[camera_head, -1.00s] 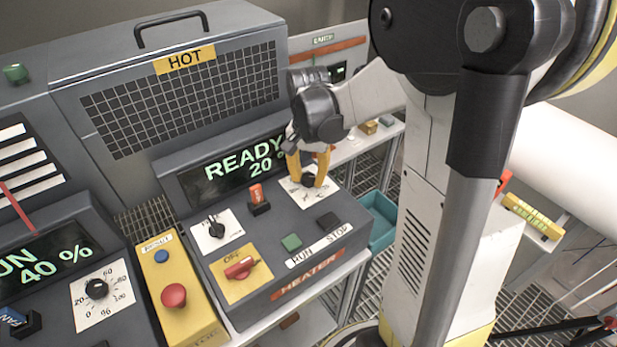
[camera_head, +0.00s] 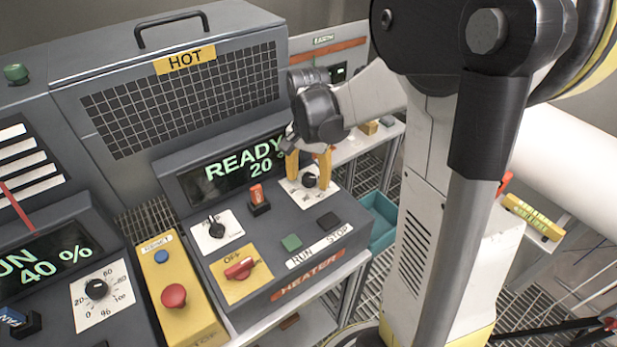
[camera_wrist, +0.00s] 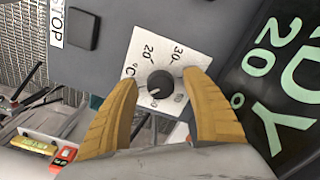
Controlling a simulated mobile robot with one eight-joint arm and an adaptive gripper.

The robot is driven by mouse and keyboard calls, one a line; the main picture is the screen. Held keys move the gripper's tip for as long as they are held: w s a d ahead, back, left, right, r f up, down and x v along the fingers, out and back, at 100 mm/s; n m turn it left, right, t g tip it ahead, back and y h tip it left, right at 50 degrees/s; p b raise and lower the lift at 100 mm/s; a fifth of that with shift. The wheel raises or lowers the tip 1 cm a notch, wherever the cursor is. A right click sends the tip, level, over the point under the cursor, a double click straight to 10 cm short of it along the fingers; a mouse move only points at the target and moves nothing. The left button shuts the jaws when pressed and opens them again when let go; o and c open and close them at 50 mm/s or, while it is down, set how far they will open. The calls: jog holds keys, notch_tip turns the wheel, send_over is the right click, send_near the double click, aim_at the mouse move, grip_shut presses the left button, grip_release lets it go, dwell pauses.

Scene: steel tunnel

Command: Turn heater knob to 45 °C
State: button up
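The heater knob is a small round black dial (camera_head: 309,180) on a white scale plate (camera_head: 296,196) at the heater panel's upper right. In the wrist view the knob (camera_wrist: 160,84) sits mid-plate, with 20, 30 and °C marks showing. A pale mark shows on its lower left; its exact setting is hard to read. My gripper (camera_head: 308,178) is open, with its yellow fingers on either side of the knob. In the wrist view the gripper (camera_wrist: 160,77) shows a gap between each finger and the knob. The heater display (camera_head: 235,168) reads READY and 20.
The panel also holds a black pointer knob (camera_head: 216,227), an orange-red switch (camera_head: 257,195), a green RUN button (camera_head: 291,242), a black STOP button (camera_head: 328,220) and a red OFF switch (camera_head: 239,268). A yellow box with a red button (camera_head: 173,296) stands left. A teal bin (camera_head: 384,215) is at right.

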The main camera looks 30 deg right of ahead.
aim_at(309, 178)
notch_tip(309, 178, up, 12)
dwell(0.6)
